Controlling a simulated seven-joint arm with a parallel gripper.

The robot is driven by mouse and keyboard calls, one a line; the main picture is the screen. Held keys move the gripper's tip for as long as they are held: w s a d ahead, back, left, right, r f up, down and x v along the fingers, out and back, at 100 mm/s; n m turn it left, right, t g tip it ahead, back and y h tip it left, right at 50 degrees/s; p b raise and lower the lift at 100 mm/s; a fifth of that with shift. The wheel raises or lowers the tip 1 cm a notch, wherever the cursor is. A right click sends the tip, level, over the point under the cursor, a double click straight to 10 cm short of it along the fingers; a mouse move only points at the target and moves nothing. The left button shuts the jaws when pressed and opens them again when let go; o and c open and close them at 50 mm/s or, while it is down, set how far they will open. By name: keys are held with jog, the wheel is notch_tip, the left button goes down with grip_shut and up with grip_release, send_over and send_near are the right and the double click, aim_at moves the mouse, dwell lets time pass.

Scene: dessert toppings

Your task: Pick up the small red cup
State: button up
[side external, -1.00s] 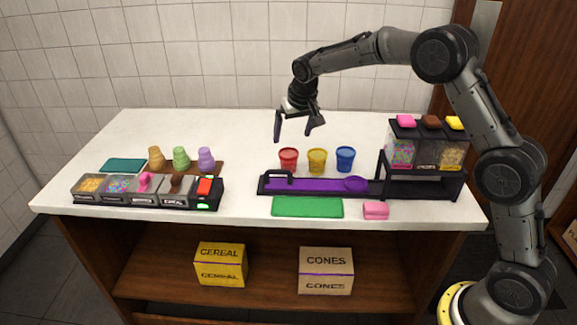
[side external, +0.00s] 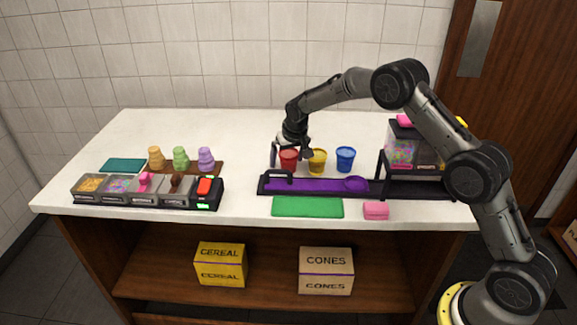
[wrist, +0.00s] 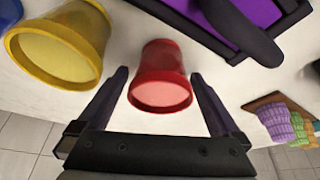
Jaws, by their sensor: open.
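The small red cup (side external: 289,160) stands upright on the white counter, left of the yellow cup, behind the purple tray. In the wrist view the red cup (wrist: 160,78) lies between the two open fingers of my gripper (wrist: 160,85), with a gap on each side. In the side view my gripper (side external: 288,157) is down around the red cup, one finger left of it and one at its right. Part of the cup's upper rim is hidden by the gripper there.
The yellow cup (side external: 317,161) stands close on the right, and the blue cup (side external: 345,159) beyond it. The purple tray (side external: 315,186) with a black handle lies just in front. Ice cream cones (side external: 181,158) and topping bins (side external: 145,189) are left. Counter behind the cups is clear.

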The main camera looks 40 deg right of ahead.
jog(key=shift+f, duration=0.2)
jog(key=c, duration=1.4)
jog(key=shift+o, duration=0.2)
